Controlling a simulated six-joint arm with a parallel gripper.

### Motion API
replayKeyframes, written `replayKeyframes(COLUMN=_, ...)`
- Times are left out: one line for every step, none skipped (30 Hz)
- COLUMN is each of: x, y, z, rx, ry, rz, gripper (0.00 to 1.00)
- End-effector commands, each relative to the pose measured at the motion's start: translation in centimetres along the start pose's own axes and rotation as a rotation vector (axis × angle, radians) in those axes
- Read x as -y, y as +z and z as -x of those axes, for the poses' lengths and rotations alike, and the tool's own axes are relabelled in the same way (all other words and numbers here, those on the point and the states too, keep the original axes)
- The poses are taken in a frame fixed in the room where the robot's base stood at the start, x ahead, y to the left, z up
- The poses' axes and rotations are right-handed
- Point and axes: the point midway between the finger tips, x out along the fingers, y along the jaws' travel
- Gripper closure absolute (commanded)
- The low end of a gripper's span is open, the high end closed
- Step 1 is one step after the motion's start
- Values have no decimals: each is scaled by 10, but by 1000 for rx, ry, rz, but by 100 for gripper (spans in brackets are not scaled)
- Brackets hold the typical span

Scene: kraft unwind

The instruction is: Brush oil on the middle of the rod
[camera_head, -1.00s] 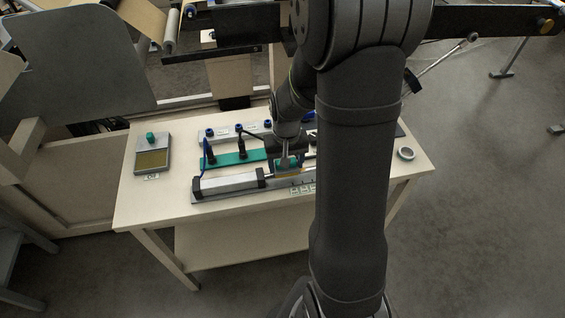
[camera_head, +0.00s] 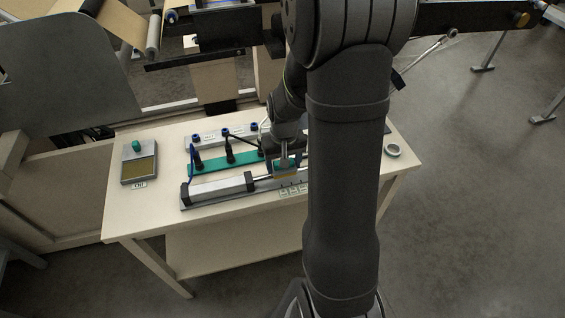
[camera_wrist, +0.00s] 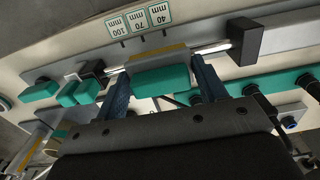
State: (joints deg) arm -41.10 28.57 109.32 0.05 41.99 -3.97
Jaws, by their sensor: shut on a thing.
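My gripper (camera_wrist: 163,88) is shut on a brush with a green body (camera_wrist: 162,80) and a yellow bristle strip (camera_wrist: 158,56). The strip lies across the bright rod (camera_wrist: 212,49) in the wrist view; whether it touches cannot be told. The rod runs from a black cylinder end (camera_wrist: 245,40) to a small block (camera_wrist: 93,72). In the head view, the brush (camera_head: 285,173) is right of the cylinder (camera_head: 218,189), and my arm hides the rod's far end. Marks labelled 40, 70 and 100 mm (camera_wrist: 138,18) run beside the rod.
Behind the rod is a green strip (camera_head: 213,164) with black fittings and hoses, then a rail (camera_head: 207,138) with blue-topped fittings. A ring (camera_head: 392,150) lies at the table's right. The table's front-left (camera_head: 140,215) is clear.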

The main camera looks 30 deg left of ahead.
Motion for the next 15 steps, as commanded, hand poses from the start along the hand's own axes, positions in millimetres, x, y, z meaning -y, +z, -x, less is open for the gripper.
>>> replayKeyframes(x=0, y=1, z=1, rx=3, ry=0, rz=0, gripper=53)
replayKeyframes(x=0, y=1, z=4, rx=2, ry=0, rz=0, gripper=53)
replayKeyframes(x=0, y=1, z=8, rx=0, ry=0, rz=0, gripper=53)
replayKeyframes(x=0, y=0, z=11, rx=0, ry=0, rz=0, gripper=53)
replayKeyframes(x=0, y=1, z=14, rx=1, ry=0, rz=0, gripper=53)
replayKeyframes(x=0, y=0, z=18, rx=0, ry=0, rz=0, gripper=53)
replayKeyframes(x=0, y=0, z=21, rx=-1, ry=0, rz=0, gripper=53)
replayKeyframes(x=0, y=0, z=24, rx=-1, ry=0, rz=0, gripper=53)
replayKeyframes(x=0, y=0, z=28, rx=-1, ry=0, rz=0, gripper=53)
replayKeyframes(x=0, y=0, z=31, rx=-1, ry=0, rz=0, gripper=53)
replayKeyframes(x=0, y=0, z=34, rx=-1, ry=0, rz=0, gripper=53)
replayKeyframes(x=0, y=0, z=39, rx=-1, ry=0, rz=0, gripper=53)
replayKeyframes(x=0, y=0, z=42, rx=-2, ry=0, rz=0, gripper=53)
replayKeyframes(x=0, y=0, z=44, rx=-2, ry=0, rz=0, gripper=53)
replayKeyframes(x=0, y=0, z=48, rx=-1, ry=0, rz=0, gripper=53)
